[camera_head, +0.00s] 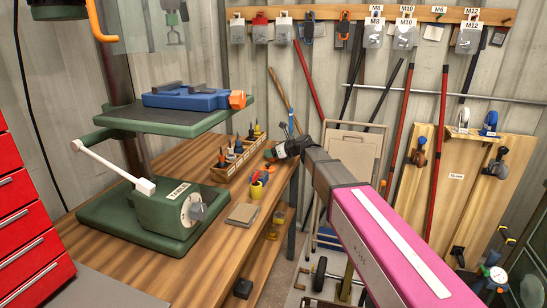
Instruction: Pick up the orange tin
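A small orange-yellow container (256,189), which looks like the orange tin, stands on the wooden workbench near its right edge. Something red and dark shows at its top, too small to make out. My gripper (271,155) is at the far end of my pink arm, over the bench's right edge, behind and above the container and apart from it in the picture. Its fingers are small and dark, so I cannot tell if they are open or shut. I see nothing held in it.
A green drill press (165,215) with a blue vise (186,97) fills the bench's left. A wooden tool rack (235,160) stands behind the container, and a flat tan block (242,214) lies in front. A red drawer cabinet (28,220) stands at far left.

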